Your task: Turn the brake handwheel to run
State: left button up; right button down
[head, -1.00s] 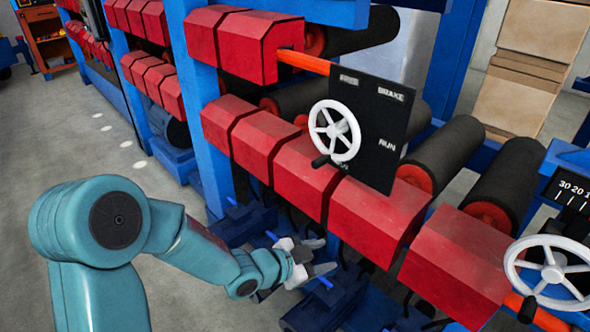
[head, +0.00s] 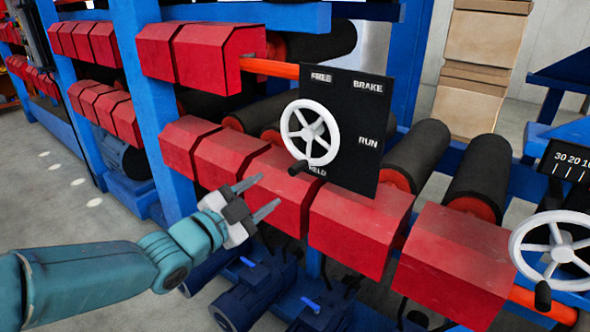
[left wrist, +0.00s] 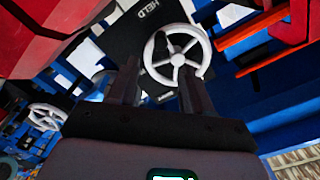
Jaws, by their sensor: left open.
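The white brake handwheel (head: 310,132) is mounted on a black panel (head: 352,168) marked FREE, BRAKE, RUN and HELD. Its dark crank knob (head: 298,168) is at the lower left of the rim, near the HELD label. My left gripper (head: 270,195) is open and empty, below and left of the wheel, in front of the red guards. In the left wrist view the handwheel (left wrist: 178,57) shows ahead, partly behind the fingers (left wrist: 160,85), with the HELD label beside it. The gripper is apart from the wheel. My right gripper is not in view.
A second white handwheel (head: 555,250) with a numbered scale (head: 570,165) stands at the right. Red guards (head: 360,228) and black rollers (head: 415,155) run behind and below the panel. Blue motors (head: 250,290) sit low. The grey floor (head: 60,200) at left is clear.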

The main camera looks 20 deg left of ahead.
aim_at(292, 172)
pick_arm(q)
jog(key=p+x, duration=0.1)
jog(key=x, duration=1.1)
jog(key=shift+a+f, duration=0.1)
jog(key=shift+s, duration=0.1)
grip_shut()
